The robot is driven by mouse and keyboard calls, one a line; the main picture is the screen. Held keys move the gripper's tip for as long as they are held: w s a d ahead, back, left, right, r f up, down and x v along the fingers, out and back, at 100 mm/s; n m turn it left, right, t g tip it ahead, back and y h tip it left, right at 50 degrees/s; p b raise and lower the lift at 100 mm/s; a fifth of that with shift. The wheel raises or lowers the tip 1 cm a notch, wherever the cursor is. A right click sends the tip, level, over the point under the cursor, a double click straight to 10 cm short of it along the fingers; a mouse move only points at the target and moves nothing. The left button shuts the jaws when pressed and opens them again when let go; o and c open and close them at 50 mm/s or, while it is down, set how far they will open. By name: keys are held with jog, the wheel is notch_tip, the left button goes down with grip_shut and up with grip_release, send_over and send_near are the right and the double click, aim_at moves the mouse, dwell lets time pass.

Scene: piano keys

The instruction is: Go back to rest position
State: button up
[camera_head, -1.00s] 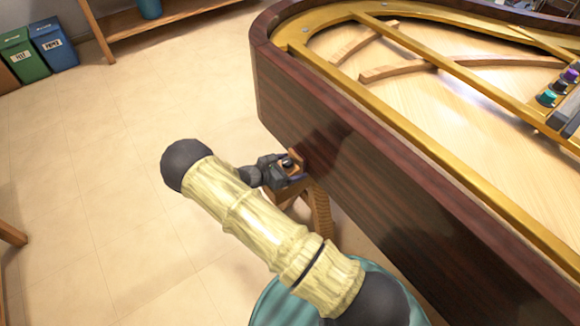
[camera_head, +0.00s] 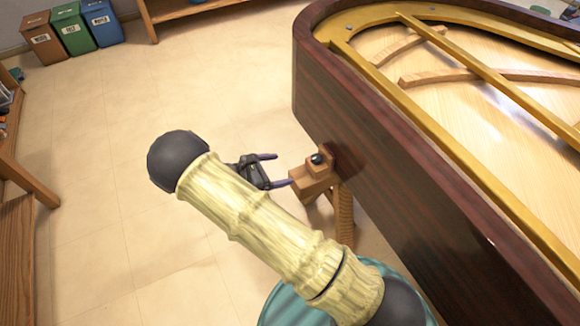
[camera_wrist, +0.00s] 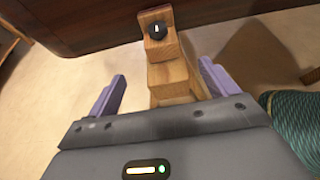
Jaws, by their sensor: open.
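My gripper (camera_head: 268,170) is open in the head view, a little left of a small stepped wooden block (camera_head: 316,178) at the piano's side. A dark round knob (camera_head: 317,158) sits on the block. In the wrist view the purple fingers (camera_wrist: 158,90) stand apart, with the wooden block (camera_wrist: 168,72) showing between and beyond them. The fingers do not appear closed on anything. My bamboo-textured arm crosses the middle of the head view and hides part of the floor.
The dark wooden piano (camera_head: 400,150) with a gold frame fills the right side. Several bins, one of them green (camera_head: 74,33), stand at the upper left. Wooden furniture (camera_head: 20,230) stands at the left edge. The tiled floor (camera_head: 100,130) left of the arm is clear.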

jog(key=shift+s+a+r, duration=0.2)
jog(key=shift+a, duration=0.25)
jog(key=s+d+r+m+g+y, duration=0.1)
jog(key=s+d+r+m+y, duration=0.5)
jog(key=s+d+r+m, duration=0.4)
jog(key=s+d+r+m+g+y, duration=0.2)
jog(key=s+d+r+m+y, duration=0.45)
jog(key=m, duration=0.55)
jog(key=w+p+v, duration=0.2)
jog(key=p+v, duration=0.6)
jog(key=v, duration=0.1)
jog(key=w+a+p+v, duration=0.1)
jog(key=p+v, duration=0.7)
jog(key=v, duration=0.1)
jog(key=shift+w+r+m+p, duration=0.3)
jog(key=shift+w+r+p, duration=0.15)
jog(key=shift+r, duration=0.15)
jog(key=shift+f, duration=0.1)
